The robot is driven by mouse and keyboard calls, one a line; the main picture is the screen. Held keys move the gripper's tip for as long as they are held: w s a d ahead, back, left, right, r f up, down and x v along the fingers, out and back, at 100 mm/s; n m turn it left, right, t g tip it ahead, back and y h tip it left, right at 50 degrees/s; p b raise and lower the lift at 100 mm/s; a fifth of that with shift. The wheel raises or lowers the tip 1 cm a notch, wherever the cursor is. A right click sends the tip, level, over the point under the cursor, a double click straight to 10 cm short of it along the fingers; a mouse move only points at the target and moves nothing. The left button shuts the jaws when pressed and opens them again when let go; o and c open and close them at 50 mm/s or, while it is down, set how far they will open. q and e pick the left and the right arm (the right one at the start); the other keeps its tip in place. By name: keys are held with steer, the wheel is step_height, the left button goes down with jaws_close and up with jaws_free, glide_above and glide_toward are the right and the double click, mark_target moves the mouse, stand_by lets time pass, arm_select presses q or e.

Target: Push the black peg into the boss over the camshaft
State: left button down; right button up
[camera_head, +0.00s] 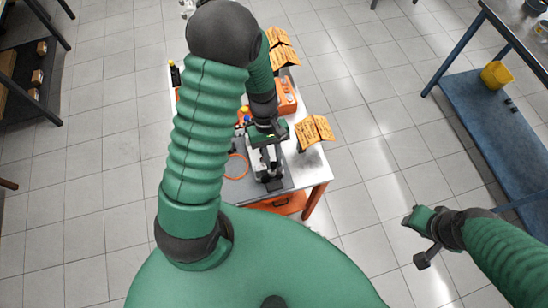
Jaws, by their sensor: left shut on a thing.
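My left gripper (268,166) is over the small work table and hides much of the engine part under it. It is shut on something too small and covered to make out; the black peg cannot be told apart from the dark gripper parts. Grey metal of the engine (257,163) shows around the gripper on a dark mat. The boss and the camshaft cannot be made out. My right gripper (420,238) hangs over the bare floor at the lower right, away from the table. Whether its fingers are apart is unclear.
The white work table (315,165) has an orange ring (236,167) left of the engine and orange note cards (314,132) at its right edge. An orange box (286,95) lies farther back. A blue-shelved bench (500,120) stands at the right. The tiled floor between is clear.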

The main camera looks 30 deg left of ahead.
arm_select(q)
steer(key=shift+a+f, duration=0.1)
steer(key=shift+a+f, duration=0.2)
steer(key=shift+f, duration=0.05)
steer(key=shift+d+r, duration=0.15)
steer(key=shift+r, duration=0.15)
steer(key=shift+a+p, duration=0.3)
steer(key=shift+p, duration=0.05)
stand_by(0.6)
steer(key=shift+f+b, duration=1.45)
steer(key=shift+f, duration=0.65)
stand_by(1.1)
steer(key=c, duration=1.5)
jaws_free()
steer(key=shift+r, duration=0.1)
steer(key=shift+r+p, duration=1.4)
steer(key=shift+p, duration=0.1)
